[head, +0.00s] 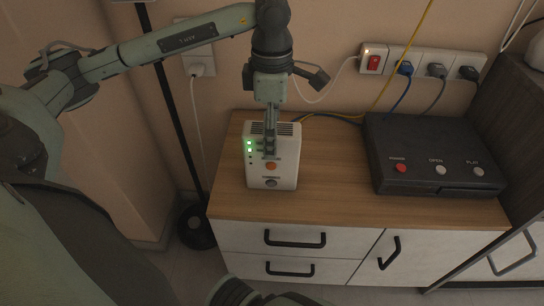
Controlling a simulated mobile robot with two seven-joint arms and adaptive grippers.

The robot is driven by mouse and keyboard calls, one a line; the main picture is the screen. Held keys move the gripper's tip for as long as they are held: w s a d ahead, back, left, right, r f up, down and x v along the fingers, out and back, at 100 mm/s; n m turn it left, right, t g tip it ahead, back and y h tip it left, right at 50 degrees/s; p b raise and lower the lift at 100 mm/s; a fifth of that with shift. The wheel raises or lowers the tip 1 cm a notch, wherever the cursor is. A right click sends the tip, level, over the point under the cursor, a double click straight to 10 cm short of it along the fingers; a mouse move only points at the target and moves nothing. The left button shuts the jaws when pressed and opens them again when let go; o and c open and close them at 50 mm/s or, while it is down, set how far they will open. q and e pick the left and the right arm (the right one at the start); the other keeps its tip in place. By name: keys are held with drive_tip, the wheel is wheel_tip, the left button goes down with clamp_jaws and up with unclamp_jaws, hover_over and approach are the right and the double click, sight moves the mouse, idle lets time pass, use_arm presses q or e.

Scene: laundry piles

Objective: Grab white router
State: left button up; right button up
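The white router (285,180) stands upright near the left end of the wooden cabinet top. It has green lights on its left side, an orange-red button and a dark button on the front, and dark vents on top. My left gripper (270,145) reaches down from above, its fingers in front of the router's upper middle in the head view. The fingers overlap in this view, so their opening and any contact with the router cannot be told. They hide part of the router's top and front.
A black player (415,185) with several buttons sits to the right on the cabinet top (335,205). Bare wood lies between it and the router. Behind, a power strip (405,60) holds plugs, with yellow and blue cables hanging down. A black pole (170,95) stands left of the cabinet.

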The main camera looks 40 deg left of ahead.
use_arm(q)
drive_tip(key=shift+f+b, duration=0.2)
drive_tip(key=shift+b, duration=0.1)
idle(0.4)
clamp_jaws()
idle(0.3)
